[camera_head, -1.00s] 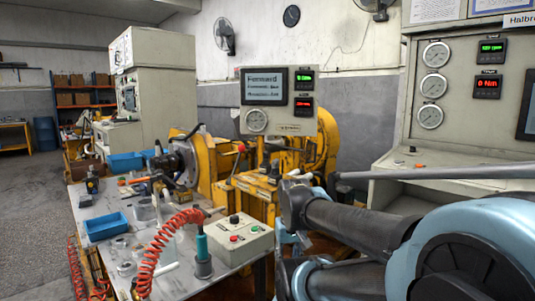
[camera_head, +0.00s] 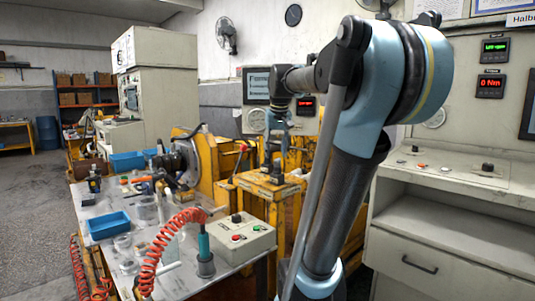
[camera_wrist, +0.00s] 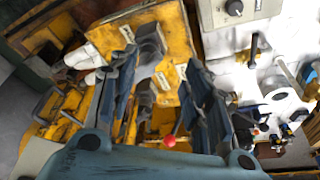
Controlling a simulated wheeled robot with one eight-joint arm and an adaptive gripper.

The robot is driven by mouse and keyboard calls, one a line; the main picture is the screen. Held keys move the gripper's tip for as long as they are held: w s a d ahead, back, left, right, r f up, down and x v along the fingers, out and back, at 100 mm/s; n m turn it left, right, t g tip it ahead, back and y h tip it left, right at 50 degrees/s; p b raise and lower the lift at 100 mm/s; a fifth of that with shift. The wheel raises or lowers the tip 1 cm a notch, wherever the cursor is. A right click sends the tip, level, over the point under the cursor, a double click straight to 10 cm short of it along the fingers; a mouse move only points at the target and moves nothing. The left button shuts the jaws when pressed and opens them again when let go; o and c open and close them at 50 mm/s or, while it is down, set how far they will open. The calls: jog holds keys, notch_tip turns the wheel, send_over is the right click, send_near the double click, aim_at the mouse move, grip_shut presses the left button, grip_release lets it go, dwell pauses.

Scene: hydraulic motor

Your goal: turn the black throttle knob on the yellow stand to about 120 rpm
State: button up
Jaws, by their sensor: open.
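The yellow stand (camera_head: 262,186) is at the middle of the head view, with a small dark knob (camera_head: 277,172) on its top. In the wrist view the stand's yellow top (camera_wrist: 178,35) carries small labels and a dark grey raised part (camera_wrist: 150,42), likely the knob, between and just beyond my fingertips. My gripper (camera_head: 276,150) points down above the stand, close over the knob. In the wrist view my gripper (camera_wrist: 160,68) has its two fingers spread apart, with nothing held. Any contact with the knob cannot be told, and the knob's marking is not readable.
A red-ball lever (camera_head: 243,148) stands left of the knob; its ball shows in the wrist view (camera_wrist: 169,141). A control box (camera_head: 238,238) and a blue tray (camera_head: 108,226) lie on the bench. The display panel (camera_head: 256,84) is partly hidden behind my arm.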

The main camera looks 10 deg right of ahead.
jog(key=w+r, duration=1.1)
jog(key=w, duration=0.2)
jog(key=shift+t, duration=0.3)
jog(key=x, duration=1.7)
jog(key=shift+f, duration=0.1)
